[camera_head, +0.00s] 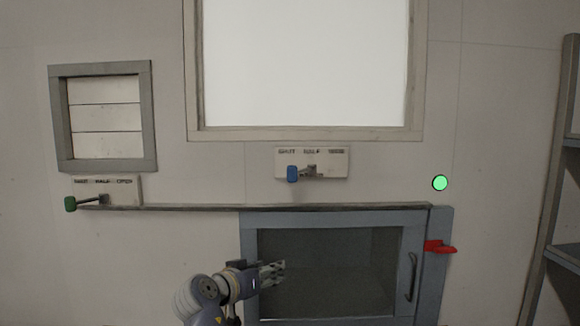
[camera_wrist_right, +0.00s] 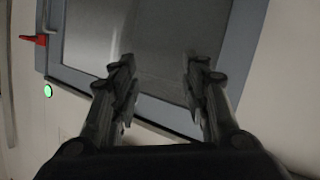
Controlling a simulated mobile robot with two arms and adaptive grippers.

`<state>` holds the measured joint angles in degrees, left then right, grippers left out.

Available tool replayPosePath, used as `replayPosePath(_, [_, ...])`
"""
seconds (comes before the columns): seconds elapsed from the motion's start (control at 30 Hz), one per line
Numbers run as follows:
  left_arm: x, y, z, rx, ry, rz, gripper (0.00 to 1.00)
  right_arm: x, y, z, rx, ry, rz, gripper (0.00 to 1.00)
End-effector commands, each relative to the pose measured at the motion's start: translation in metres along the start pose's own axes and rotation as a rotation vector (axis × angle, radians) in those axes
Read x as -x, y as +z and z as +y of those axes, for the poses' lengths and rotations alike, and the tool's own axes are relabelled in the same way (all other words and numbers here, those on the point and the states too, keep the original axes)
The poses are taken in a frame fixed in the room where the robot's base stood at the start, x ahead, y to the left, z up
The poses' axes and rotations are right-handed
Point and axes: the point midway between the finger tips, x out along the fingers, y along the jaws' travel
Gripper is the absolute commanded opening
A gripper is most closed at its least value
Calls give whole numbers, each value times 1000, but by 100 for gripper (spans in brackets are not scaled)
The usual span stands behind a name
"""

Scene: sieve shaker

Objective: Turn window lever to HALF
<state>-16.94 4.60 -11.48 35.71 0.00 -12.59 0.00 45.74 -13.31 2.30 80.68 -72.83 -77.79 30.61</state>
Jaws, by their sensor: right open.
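The lever with a blue knob (camera_head: 292,173) sits on a pale label plate (camera_head: 340,163) just under the large bright window (camera_head: 305,62). Its knob points left, below the SHUT mark; HALF is in the middle and the right-hand word is hard to read. My right gripper (camera_head: 272,273) is in front of the grey-framed cabinet, below the lever and apart from it. In the right wrist view its two fingers (camera_wrist_right: 158,72) are spread with nothing between them. The lever does not show in that view. My left gripper is not in view.
A second lever with a green knob (camera_head: 70,204) is under the slatted vent (camera_head: 105,118) at left. A ledge (camera_head: 200,208) runs above the grey-framed cabinet (camera_head: 335,219), which has a red handle (camera_head: 438,246). A green disc (camera_head: 440,183) and shelving (camera_head: 563,200) are at right.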

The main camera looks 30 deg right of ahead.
Motion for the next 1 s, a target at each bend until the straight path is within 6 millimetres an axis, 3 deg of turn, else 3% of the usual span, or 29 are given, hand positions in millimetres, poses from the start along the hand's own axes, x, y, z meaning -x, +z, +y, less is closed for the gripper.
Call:
replayPosePath(0.03, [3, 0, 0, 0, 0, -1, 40, 13, -42, 6, -50, 29, 38, 42])
replayPosePath(0.1, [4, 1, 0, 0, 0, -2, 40, 30, -89, 18, -112, 76, 90, 42])
replayPosePath(0.2, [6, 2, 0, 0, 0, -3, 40, 55, -145, 37, -189, 135, 157, 42])
replayPosePath(0.33, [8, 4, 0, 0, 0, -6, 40, 81, -193, 57, -259, 188, 218, 42])
replayPosePath(0.43, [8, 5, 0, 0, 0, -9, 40, 93, -212, 67, -288, 211, 245, 42])
replayPosePath(0.57, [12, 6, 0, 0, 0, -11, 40, 92, -221, 72, -297, 220, 255, 42])
replayPosePath(1.0, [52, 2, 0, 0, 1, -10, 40, 20, -239, 92, -295, 220, 254, 42])
